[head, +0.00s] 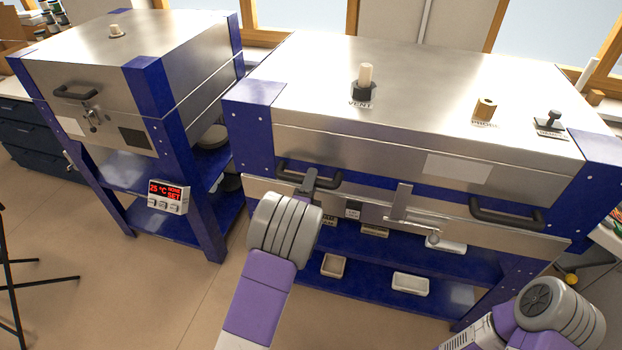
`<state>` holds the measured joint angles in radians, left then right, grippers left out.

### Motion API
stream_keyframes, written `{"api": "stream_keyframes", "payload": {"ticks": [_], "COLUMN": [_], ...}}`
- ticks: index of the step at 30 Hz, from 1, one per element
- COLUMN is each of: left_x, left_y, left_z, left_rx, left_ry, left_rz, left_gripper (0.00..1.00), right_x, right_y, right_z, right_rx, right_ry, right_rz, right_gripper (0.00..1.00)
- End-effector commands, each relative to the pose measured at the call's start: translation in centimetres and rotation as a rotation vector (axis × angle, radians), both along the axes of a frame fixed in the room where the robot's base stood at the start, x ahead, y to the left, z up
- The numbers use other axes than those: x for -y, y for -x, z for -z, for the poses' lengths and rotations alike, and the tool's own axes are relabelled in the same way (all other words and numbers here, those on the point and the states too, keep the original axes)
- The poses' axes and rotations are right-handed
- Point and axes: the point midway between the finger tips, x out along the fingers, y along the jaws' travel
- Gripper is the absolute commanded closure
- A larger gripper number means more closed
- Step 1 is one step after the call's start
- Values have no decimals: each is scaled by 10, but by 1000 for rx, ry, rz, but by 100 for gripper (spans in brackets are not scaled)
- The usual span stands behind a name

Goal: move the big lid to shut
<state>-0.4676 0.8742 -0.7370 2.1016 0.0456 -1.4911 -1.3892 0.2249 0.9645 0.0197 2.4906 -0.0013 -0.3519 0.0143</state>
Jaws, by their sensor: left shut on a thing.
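The big lid (420,85) is the wide steel top with blue corners on the large kiln at the right. It lies about level over the kiln body, and I cannot tell whether a narrow gap is left along its front edge. Two dark handles are on its front, a left handle (328,181) and a right handle (506,214). My left gripper (309,180) is shut on the left handle, with my wrist hiding part of the kiln front below. My right arm is at the lower right; its gripper does not show.
A latch (400,203) is on the large kiln's front. A blue shelf below holds small trays (410,284). A smaller kiln (125,50) with a red-lit controller (168,196) stands at the left. The floor (130,285) at the lower left is mostly clear.

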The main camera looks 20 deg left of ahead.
Motion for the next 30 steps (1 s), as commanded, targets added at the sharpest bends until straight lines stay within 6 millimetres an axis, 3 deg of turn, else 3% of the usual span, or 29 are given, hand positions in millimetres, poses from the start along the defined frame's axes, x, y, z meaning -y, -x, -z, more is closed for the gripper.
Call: {"api": "stream_keyframes", "payload": {"ticks": [1,9,23,24,27,30], "left_x": [0,0,1,2,2,1], "left_y": [0,0,1,1,1,1], "left_z": [10,25,31,32,31,31], "left_rx": [-3,-4,-16,-16,-16,-14], "left_ry": [-2,-1,-1,0,0,-1], "left_rz": [1,1,4,4,4,3], "left_gripper": [100,100,100,66,51,49], "right_x": [0,0,0,0,0,0], "right_y": [0,0,0,0,0,0], "right_z": [8,19,21,21,21,21], "right_rx": [0,0,0,0,0,0], "right_ry": [0,0,0,0,0,0], "right_rz": [0,0,0,0,0,0], "right_gripper": [57,57,57,57,57,57]}}
